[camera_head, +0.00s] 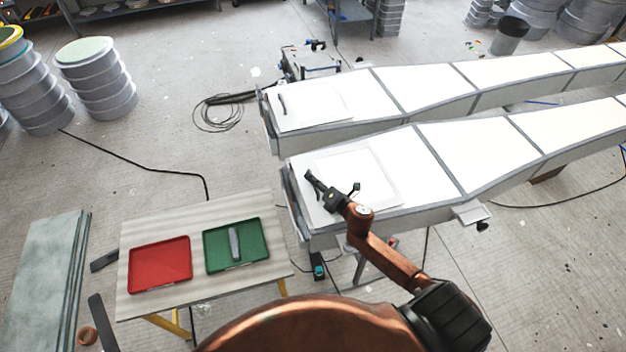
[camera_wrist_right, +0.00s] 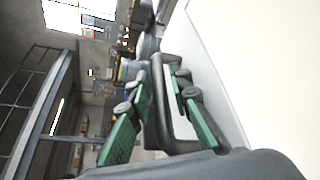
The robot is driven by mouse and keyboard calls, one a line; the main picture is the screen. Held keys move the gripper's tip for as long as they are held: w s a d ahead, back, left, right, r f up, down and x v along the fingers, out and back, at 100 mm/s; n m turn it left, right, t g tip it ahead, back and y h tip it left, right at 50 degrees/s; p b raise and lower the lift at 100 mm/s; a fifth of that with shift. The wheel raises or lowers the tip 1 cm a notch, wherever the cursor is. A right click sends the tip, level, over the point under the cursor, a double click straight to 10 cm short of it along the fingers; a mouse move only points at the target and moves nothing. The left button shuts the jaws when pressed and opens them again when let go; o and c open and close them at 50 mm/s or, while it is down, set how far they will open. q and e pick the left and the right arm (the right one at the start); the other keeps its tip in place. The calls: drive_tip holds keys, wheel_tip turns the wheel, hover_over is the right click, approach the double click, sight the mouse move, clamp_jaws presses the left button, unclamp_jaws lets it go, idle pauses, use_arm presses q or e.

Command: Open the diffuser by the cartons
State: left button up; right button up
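Two long white tapered units with grey edges lie side by side in the head view, the near one (camera_head: 427,158) and the far one (camera_head: 420,86). Each has a square white panel at its left end, the near panel (camera_head: 372,168) and the far panel (camera_head: 328,101). A dark handle (camera_head: 282,104) shows on the far panel. My right gripper (camera_head: 325,189) is over the near panel. In the right wrist view its green-padded fingers (camera_wrist_right: 164,98) lie on either side of a dark loop handle (camera_wrist_right: 158,122). Whether they press on it is unclear. I see no cartons clearly. My left gripper is out of view.
A small table (camera_head: 205,210) at lower left bears a red tray (camera_head: 160,264) and a green tray (camera_head: 222,258) with a grey item. Stacked drums (camera_head: 98,75) stand at upper left. A black cable (camera_head: 140,159) crosses the floor. Grey boards (camera_head: 45,280) lie at far left.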

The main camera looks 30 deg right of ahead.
drive_tip(key=c, duration=0.5)
clamp_jaws()
drive_tip(key=shift+d, duration=0.1)
